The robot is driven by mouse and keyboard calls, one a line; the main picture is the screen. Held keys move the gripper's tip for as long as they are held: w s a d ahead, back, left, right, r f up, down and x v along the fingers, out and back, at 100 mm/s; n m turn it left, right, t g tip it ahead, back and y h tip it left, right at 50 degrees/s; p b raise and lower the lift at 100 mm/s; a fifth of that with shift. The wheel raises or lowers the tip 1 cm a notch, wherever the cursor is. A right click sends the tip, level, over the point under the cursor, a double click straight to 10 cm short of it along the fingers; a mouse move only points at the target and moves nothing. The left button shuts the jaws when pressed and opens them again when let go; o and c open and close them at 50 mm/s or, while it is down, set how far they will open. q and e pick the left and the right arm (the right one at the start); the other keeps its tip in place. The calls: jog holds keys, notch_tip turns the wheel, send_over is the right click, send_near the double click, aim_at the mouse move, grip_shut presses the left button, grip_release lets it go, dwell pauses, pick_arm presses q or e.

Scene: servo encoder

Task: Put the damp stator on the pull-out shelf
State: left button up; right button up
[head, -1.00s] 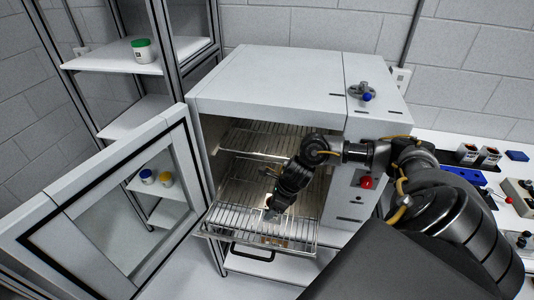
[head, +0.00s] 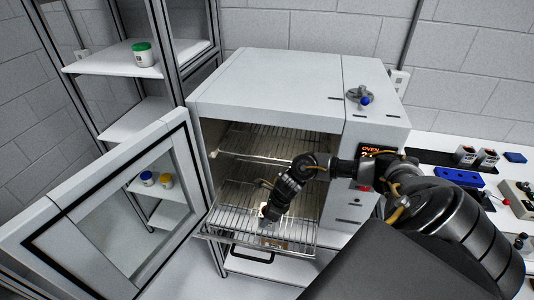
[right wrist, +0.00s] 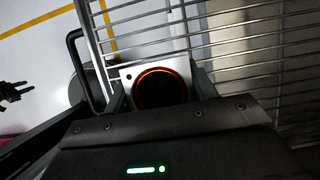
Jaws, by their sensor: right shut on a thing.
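The stator (right wrist: 160,82) is a pale square plate with a dark round bore and an orange ring, seen in the right wrist view. My right gripper (head: 266,218) is shut on it, with a finger on either side. The pull-out shelf (head: 225,218) is a wire rack extending from the open oven; its bars also show in the right wrist view (right wrist: 235,50). The gripper is over the front part of the shelf. I cannot tell whether the stator touches the bars. A dark shape at the right wrist view's left edge may be my left gripper (right wrist: 14,90); its jaws are unclear.
The oven (head: 265,85) has its door (head: 110,215) swung open to the left. Another wire rack (head: 265,145) sits higher inside. A shelving unit with jars (head: 143,54) stands left. A bench with a blue tray (head: 458,177) is at right.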

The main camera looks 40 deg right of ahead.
jog(key=shift+f, duration=0.1)
jog(key=o, duration=1.4)
jog(key=shift+r, duration=0.25)
jog(key=shift+b+v, duration=1.15)
jog(key=shift+v, duration=4.75)
